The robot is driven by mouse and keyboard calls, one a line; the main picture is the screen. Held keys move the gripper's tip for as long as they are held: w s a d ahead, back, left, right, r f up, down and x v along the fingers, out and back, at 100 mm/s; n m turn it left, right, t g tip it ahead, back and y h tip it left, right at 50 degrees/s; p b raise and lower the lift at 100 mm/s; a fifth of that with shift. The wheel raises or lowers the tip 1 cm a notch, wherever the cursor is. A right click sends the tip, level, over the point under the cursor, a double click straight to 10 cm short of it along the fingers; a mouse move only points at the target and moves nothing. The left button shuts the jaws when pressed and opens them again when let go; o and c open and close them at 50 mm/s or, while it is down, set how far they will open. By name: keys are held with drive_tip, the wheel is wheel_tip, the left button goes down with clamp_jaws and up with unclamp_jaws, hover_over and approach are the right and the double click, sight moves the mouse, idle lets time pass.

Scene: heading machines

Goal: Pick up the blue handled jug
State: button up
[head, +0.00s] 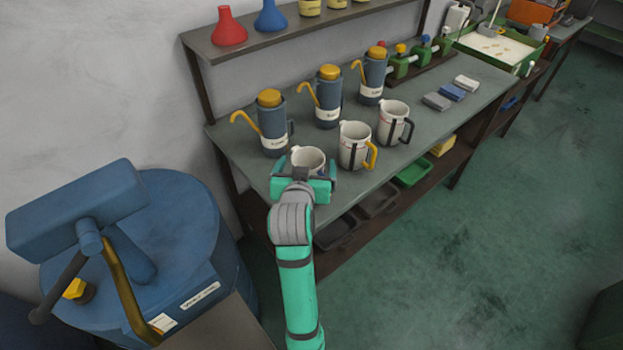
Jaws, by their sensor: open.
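Three white jugs stand in a row near the front of the grey-green bench. The nearest white jug (308,157) is partly hidden behind my gripper, and I cannot see its handle or its colour. The middle jug (353,143) has a yellow handle (371,156). The far jug (391,122) has a black handle (409,131). No blue handle shows. My gripper (305,176) is open, with its jaws to the left and right of the nearest jug's lower part in the picture. I cannot tell whether they touch it.
Three dark blue-grey cans with yellow lids and spouts (273,124) stand behind the jugs. Small blocks (452,92) lie farther right on the bench (245,160). A blue drum (190,230) is at left. Floor at right is clear.

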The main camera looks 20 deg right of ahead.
drive_tip(key=shift+x, duration=1.35)
drive_tip(key=c, duration=1.6)
drive_tip(key=shift+o, duration=0.2)
